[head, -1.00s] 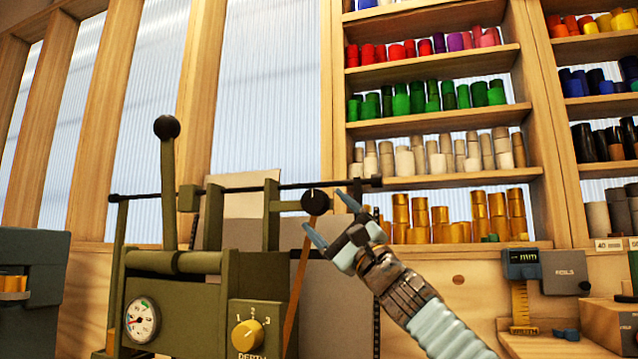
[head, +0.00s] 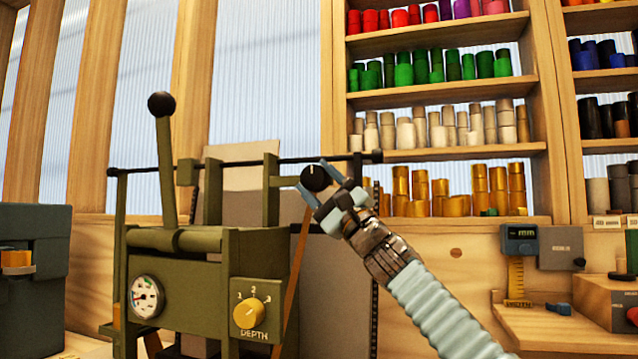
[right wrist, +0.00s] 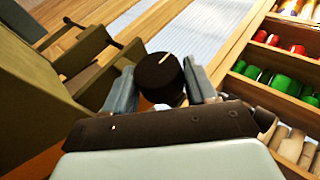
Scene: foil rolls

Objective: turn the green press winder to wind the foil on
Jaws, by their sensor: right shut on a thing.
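The green press (head: 190,275) stands at the left in the head view, with a dial gauge (head: 146,297) and a yellow DEPTH knob (head: 248,312) on its front. Its winder is a black round knob (head: 315,176) with a white mark, near the right end of the dark top bar. My right gripper (head: 322,186) is shut on this knob, one finger on each side. The right wrist view shows the knob (right wrist: 158,72) between the two fingers. A copper-brown foil strip (head: 296,265) slopes down below the knob. My left gripper is out of view.
A ball-topped lever (head: 165,160) rises from the press, left of the knob. Shelves of coloured foil rolls (head: 438,68) stand behind at the right. A digital mm gauge (head: 520,240) sits at the lower right, and a dark box (head: 35,250) at the left edge.

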